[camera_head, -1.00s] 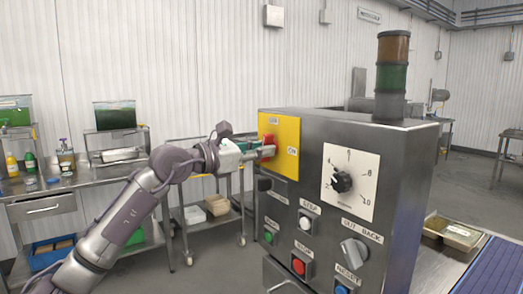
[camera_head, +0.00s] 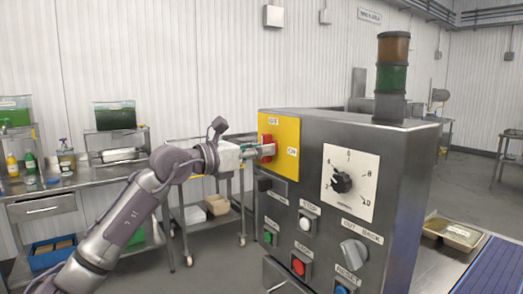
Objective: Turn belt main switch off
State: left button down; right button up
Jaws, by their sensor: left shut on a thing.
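The belt main switch is a red handle (camera_head: 267,140) on a yellow plate (camera_head: 284,127) at the upper left of the grey control box (camera_head: 312,138). The handle stands upright, partly covered by my gripper. My left gripper (camera_head: 268,149) reaches in from the left and is shut on the red handle. Labels sit above and to the right of the handle, too small to read surely. My right gripper is not in view.
The box front also carries a black dial (camera_head: 341,182), a grey rotary knob (camera_head: 354,252) and several push buttons. A signal tower (camera_head: 392,75) stands on top. A blue belt (camera_head: 495,270) lies at right, and a steel table (camera_head: 85,186) at left.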

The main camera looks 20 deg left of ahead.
pick_arm(q)
jog(key=c, duration=1.1)
grip_release()
jog(key=v, duration=1.2)
jog(key=shift+w+f, duration=0.1)
jog(key=shift+f, duration=0.05)
